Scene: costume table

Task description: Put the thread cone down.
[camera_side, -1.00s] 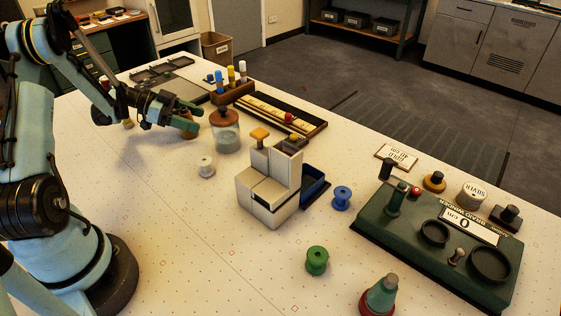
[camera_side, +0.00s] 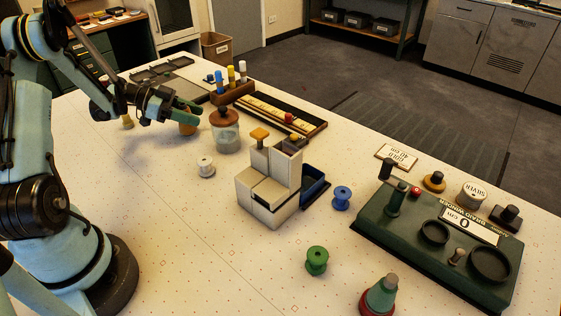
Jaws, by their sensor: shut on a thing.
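My gripper (camera_side: 192,112) is at the far left of the table, beyond the glass jar with the brown lid. It is shut on a tan-brown object, which I take to be the thread cone (camera_side: 188,128). The cone shows only in part below the green fingers, which cover its top. It is low over the white dotted table (camera_side: 130,195); I cannot tell whether its base touches the surface. A second cone-shaped thing, green with a red base (camera_side: 380,298), stands at the front edge of the view.
A white spool (camera_side: 206,166) is nearer. The left front table is clear.

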